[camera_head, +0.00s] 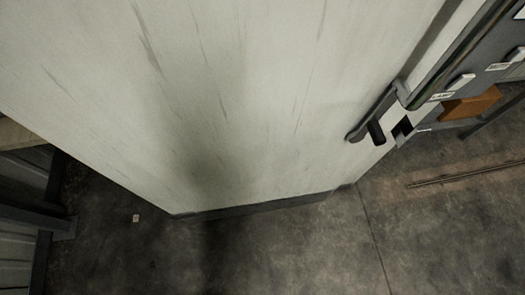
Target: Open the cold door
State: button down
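The cold door (240,90) looks to be the large off-white, scuffed panel that fills most of the head view. A dark strip (260,208) runs along its bottom edge, just above the floor. A dark grey handle (376,118) is at the panel's right edge, with a dark bar (462,52) running up and to the right beside it. My gripper is not in view, and I see nothing on the handle.
Bare concrete floor (290,255) lies below the panel, with a seam across it. At right are an orange-brown piece (470,103) and grey surfaces with white labels (497,66). A thin rod or groove (465,174) crosses the floor. A grey frame (45,225) stands at left.

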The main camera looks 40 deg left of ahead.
aim_at(202, 110)
jog(key=k+u, duration=0.25)
jog(key=k+j+u, duration=0.25)
jog(key=i+l+u, duration=0.1)
jog(key=l+u, duration=0.15)
jog(key=u, duration=0.2)
jog(key=i+l+u, duration=0.1)
jog(key=l+u, duration=0.15)
jog(key=u, duration=0.15)
jog(key=l+u, duration=0.25)
jog(key=u, duration=0.2)
jog(key=i+l, duration=0.1)
jog(key=l, duration=0.45)
jog(key=i+l, duration=0.1)
jog(key=l, duration=0.5)
jog(key=i+l, duration=0.1)
jog(key=l, duration=0.45)
jog(key=i+l, duration=0.1)
jog(key=l, duration=0.5)
jog(key=i+l, duration=0.1)
jog(key=l, duration=0.45)
jog(key=i+l, duration=0.1)
jog(key=l, duration=0.5)
jog(key=i+l, duration=0.1)
jog(key=l, duration=0.45)
jog(key=i+l, duration=0.1)
jog(key=l, duration=0.5)
jog(key=k+l+u, duration=0.15)
jog(key=k, duration=0.55)
jog(key=i+j, duration=0.1)
jog(key=i, duration=0.45)
